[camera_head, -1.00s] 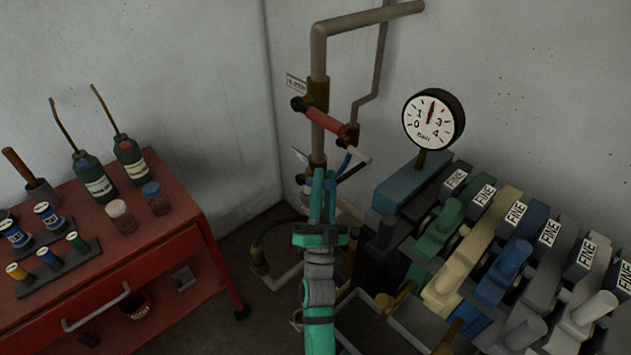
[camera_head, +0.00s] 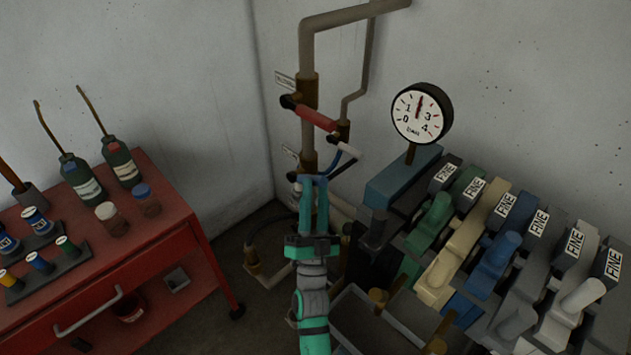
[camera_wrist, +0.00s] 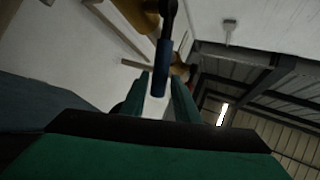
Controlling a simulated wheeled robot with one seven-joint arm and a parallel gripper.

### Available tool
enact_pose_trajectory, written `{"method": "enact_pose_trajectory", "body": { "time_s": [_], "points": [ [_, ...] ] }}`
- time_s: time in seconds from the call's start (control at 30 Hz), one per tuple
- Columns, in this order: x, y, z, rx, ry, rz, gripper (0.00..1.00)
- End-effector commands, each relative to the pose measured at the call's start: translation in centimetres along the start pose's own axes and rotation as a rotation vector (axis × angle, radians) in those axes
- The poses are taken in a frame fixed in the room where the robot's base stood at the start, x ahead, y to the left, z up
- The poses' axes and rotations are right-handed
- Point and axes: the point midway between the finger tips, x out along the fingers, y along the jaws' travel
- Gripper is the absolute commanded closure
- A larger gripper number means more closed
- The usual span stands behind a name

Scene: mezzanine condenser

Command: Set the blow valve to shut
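Several lever valves sit on the brown pipework in the corner. The upper one has a red handle (camera_head: 317,118) slanting down to the right.
A round gauge (camera_head: 421,114) stands on a blue block at the right, behind a row of levers marked FINE. A red cart (camera_head: 150,260) with bottles and small cans is at the left.

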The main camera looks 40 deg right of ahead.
Motion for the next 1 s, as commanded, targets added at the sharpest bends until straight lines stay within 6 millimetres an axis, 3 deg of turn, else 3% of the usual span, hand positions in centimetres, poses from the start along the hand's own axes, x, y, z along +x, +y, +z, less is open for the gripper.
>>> {"method": "enact_pose_trajectory", "body": {
  "time_s": [0.53,0.7,1.0],
  "points": [
    [-7.1,-4.2,-4.9,0.001,-0.002,-0.001,0.72],
    [-8.2,-4.9,-5.7,0.000,-0.001,-0.001,0.72],
    [-8.6,-5.2,-6.1,0.000,0.000,-0.001,0.72]
  ]
}}
